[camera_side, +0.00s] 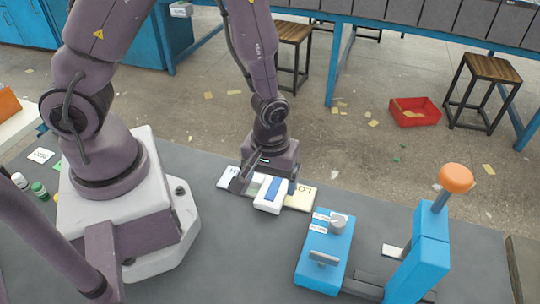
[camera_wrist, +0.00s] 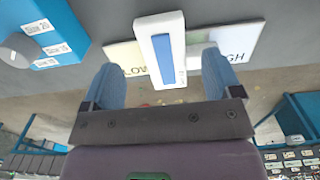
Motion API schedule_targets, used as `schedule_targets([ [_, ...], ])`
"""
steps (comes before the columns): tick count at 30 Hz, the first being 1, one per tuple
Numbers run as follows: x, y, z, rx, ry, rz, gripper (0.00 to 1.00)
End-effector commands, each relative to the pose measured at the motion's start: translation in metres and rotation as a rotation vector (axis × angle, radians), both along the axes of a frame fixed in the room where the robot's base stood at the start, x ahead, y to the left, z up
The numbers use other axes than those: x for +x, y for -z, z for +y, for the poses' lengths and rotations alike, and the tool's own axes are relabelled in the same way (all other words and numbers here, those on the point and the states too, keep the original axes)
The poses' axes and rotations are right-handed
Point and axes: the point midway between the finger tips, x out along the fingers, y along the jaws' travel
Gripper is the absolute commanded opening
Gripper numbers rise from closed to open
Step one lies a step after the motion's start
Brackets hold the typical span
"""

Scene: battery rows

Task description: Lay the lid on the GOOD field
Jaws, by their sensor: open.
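A white block with a blue stripe, which I take for the lid, (camera_side: 270,195) lies across the middle of the flat field board (camera_side: 300,198); it also shows in the wrist view (camera_wrist: 166,50). The board's cream end reads LOW (camera_wrist: 122,57) and its white end ends in GH (camera_wrist: 240,40). The lid covers the middle field, so no GOOD lettering is readable. My gripper (camera_side: 266,187) is low over the board. In the wrist view its blue-grey fingers (camera_wrist: 160,62) are open on either side of the lid, with a gap visible on each side.
A blue block with size labels (camera_side: 325,250) stands to the right, near a blue post with an orange knob (camera_side: 455,179). A small white piece (camera_side: 392,251) lies beside the post. Small bottles (camera_side: 39,189) stand at far left. Bare grey table lies in front of the board.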

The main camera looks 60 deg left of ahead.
Motion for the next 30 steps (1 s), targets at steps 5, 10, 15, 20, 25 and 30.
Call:
schedule_targets([
  [5, 0.000, -0.035, -0.001, -0.002, 0.001, -0.005, 0.84],
  [10, 0.000, -0.057, -0.001, -0.002, 0.000, -0.004, 0.84],
  [15, -0.001, -0.067, 0.000, -0.001, 0.000, 0.001, 0.84],
  [20, 0.000, -0.073, 0.000, -0.007, 0.010, -0.009, 0.84],
  [25, 0.004, -0.116, 0.004, -0.048, 0.127, -0.088, 0.84],
  [30, -0.005, -0.186, 0.019, -0.050, 0.352, -0.233, 0.84],
])
